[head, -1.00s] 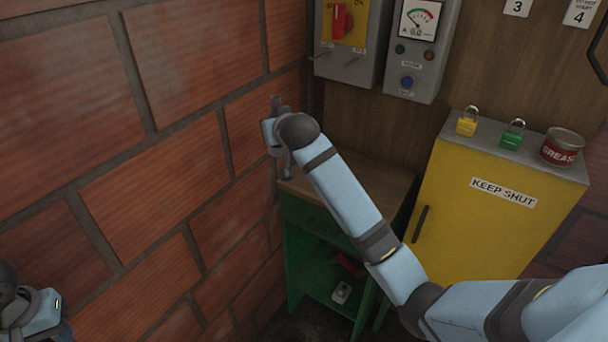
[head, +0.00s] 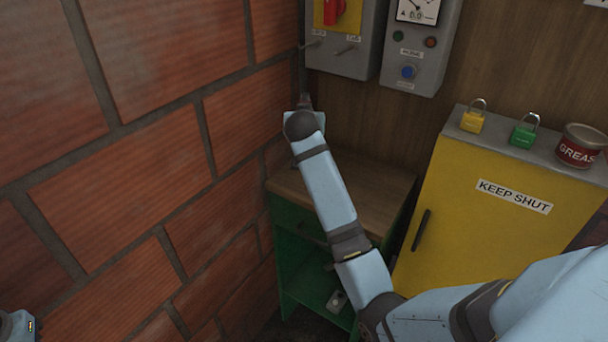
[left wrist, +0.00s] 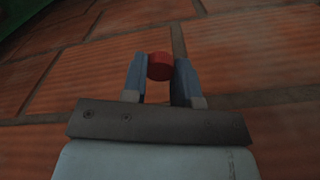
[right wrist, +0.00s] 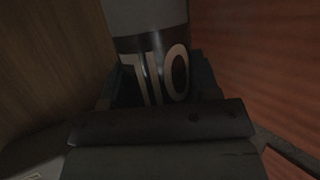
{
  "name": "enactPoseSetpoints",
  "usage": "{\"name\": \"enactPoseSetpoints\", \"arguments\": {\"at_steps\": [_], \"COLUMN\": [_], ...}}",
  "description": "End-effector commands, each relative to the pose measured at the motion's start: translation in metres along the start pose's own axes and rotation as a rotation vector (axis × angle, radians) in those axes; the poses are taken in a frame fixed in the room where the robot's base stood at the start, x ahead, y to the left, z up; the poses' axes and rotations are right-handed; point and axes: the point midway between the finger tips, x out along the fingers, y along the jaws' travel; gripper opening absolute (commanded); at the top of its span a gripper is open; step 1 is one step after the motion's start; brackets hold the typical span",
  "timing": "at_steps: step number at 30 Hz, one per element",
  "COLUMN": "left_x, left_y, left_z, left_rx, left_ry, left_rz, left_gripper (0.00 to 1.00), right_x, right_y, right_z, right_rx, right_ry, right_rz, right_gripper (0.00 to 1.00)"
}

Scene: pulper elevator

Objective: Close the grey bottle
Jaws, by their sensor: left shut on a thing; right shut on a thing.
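In the right wrist view, my right gripper (right wrist: 158,82) is shut on a grey bottle (right wrist: 145,18) with a dark band bearing light letters. The bottle's mouth is out of this view. In the head view, my right arm reaches to above the wooden bench top near the wall corner, and its wrist hides most of the bottle. In the left wrist view, my left gripper (left wrist: 160,78) is shut on a round red cap (left wrist: 160,66), held apart from the bottle, with brick wall behind. In the head view, only a bit of my left arm shows at the bottom left corner.
A green bench with a wooden top (head: 365,185) stands in the corner by the brick wall (head: 120,210). Right of it is a yellow cabinet (head: 470,240) with two padlocks and a grease tin (head: 580,147) on top. Switch boxes (head: 425,45) hang above the bench.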

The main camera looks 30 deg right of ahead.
Motion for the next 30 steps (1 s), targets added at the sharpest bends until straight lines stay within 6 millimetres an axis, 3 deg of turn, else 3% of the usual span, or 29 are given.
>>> {"name": "enactPoseSetpoints", "arguments": {"at_steps": [5,13,24,30], "left_x": [0.0,0.002,0.002,0.003], "left_y": [0.0,0.0,0.0,0.0], "left_z": [0.0,0.0,0.0,0.0], "left_rx": [0.0,0.0,0.0,0.0], "left_ry": [0.0,0.0,0.0,0.0], "left_rz": [0.0,0.0,0.0,0.0], "left_gripper": [0.06,0.06,0.06,0.06], "right_x": [0.003,0.018,0.02,0.032], "right_y": [0.0,0.0,0.0,0.0], "right_z": [0.007,0.044,0.05,0.078], "right_rx": [-0.002,-0.003,-0.001,-0.004], "right_ry": [-0.001,0.0,0.001,-0.002], "right_rz": [0.0,-0.001,-0.001,0.0], "right_gripper": [0.13,0.13,0.13,0.13]}}
